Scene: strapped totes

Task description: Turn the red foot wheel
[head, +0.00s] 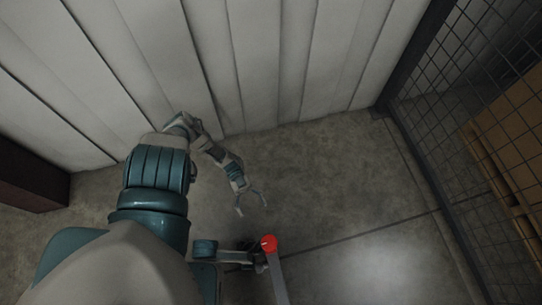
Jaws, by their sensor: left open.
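The red foot wheel (268,243) shows as a small, bright red round shape low in the middle of the head view. It sits at the upper end of a pale grey bar (278,281) that runs down out of the picture. My left gripper (252,208) is open and empty, its two fingers spread and pointing down the picture. It is above the red wheel in the picture and apart from it. How far it is from the wheel in height I cannot tell.
A pale panelled wall (270,60) stands along the top. A wire mesh fence (440,130) runs down the right, with brown boxes (510,125) behind it. A dark red-brown block (30,180) is at the left. The concrete floor (345,190) between is clear.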

